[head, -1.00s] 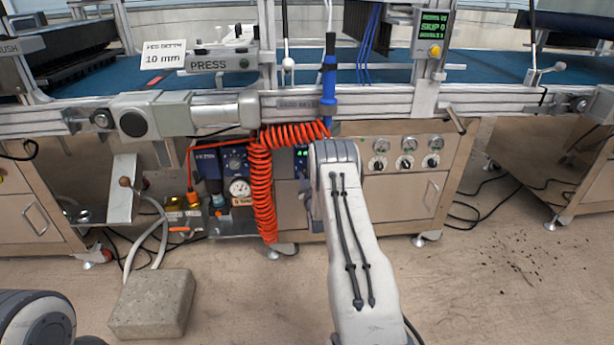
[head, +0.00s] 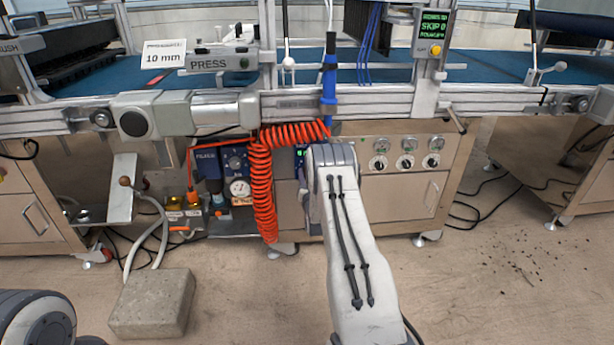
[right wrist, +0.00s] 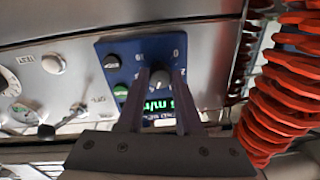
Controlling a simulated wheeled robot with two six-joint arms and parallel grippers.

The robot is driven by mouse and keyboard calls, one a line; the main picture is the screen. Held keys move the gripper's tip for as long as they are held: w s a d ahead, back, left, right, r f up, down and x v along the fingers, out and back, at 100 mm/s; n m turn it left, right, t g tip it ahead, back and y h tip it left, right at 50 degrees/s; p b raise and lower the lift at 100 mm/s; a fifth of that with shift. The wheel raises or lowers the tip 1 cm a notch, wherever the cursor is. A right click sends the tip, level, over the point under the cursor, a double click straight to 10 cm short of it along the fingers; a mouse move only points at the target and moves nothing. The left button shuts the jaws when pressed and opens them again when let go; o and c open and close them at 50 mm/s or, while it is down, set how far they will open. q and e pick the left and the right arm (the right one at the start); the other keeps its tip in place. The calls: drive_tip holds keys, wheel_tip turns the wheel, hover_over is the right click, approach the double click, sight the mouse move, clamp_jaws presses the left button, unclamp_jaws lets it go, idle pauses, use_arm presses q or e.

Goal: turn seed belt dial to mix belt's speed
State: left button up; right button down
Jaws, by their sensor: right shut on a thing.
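My right gripper (right wrist: 159,84) is shut on the dial, one finger on each side. In the head view my right arm hides the gripper and the dial; only a bit of green display (head: 301,152) shows beside the arm. My left gripper is not in view.
An orange coiled hose (head: 263,190) hangs close by the blue panel. Three round gauges with knobs (head: 407,162) sit on the cabinet front to the right. A green-text screen (head: 433,28) stands above the belt. A concrete block (head: 152,303) lies on the floor.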

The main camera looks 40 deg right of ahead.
drive_tip(key=shift+f+m, duration=0.1)
drive_tip(key=shift+m, duration=0.4)
drive_tip(key=c, duration=0.6)
unclamp_jaws()
drive_tip(key=shift+o, duration=0.2)
drive_tip(key=p+v, duration=0.3)
drive_tip(key=v, duration=0.7)
drive_tip(key=shift+s+a, duration=0.15)
drive_tip(key=shift+s, duration=0.1)
